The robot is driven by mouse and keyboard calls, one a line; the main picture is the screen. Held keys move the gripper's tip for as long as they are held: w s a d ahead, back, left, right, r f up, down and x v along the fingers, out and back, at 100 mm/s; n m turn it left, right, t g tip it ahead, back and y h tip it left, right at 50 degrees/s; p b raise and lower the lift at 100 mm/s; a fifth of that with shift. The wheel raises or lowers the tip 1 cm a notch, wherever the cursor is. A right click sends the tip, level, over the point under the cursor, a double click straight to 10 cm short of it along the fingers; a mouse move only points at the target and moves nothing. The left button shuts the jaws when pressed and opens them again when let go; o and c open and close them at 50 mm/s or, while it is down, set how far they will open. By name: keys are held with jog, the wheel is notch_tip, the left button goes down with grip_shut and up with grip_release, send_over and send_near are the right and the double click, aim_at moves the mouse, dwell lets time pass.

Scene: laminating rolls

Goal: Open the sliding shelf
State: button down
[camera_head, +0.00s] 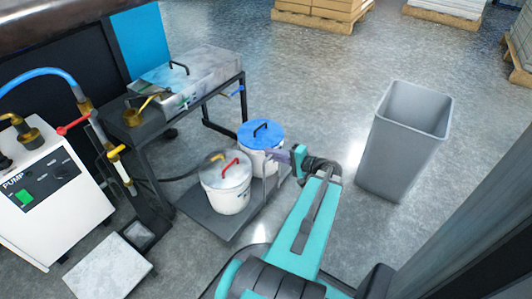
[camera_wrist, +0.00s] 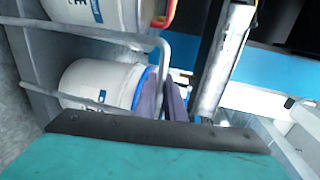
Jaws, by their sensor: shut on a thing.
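The sliding shelf (camera_head: 228,226) is a dark low platform that sticks out from under the grey table frame. A white bucket with a grey lid and red handle (camera_head: 228,196) and a white bucket with a blue lid (camera_head: 258,161) stand on it. My gripper (camera_head: 276,160) is at the shelf's right side, next to the blue-lidded bucket. In the wrist view, its purple fingers (camera_wrist: 170,102) are shut on the shelf's light grey bent handle bar (camera_wrist: 128,38). The fingers hide the gripped part of the bar.
A grey bin (camera_head: 385,160) stands on the floor to the right of my arm. A white pump unit (camera_head: 52,200) with hoses is at the left. A metal case (camera_head: 205,75) lies on the table.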

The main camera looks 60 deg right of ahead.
jog(key=shift+d, duration=0.3)
jog(key=c, duration=1.8)
grip_release()
jog(key=shift+c, duration=0.2)
jog(key=shift+a, duration=0.15)
jog(key=shift+s, duration=0.15)
jog(key=s+r+p, duration=0.2)
jog(key=s+p, duration=0.2)
jog(key=s, duration=0.9)
jog(key=shift+s+r, duration=0.15)
jog(key=shift+r, duration=0.2)
jog(key=shift+p, duration=0.3)
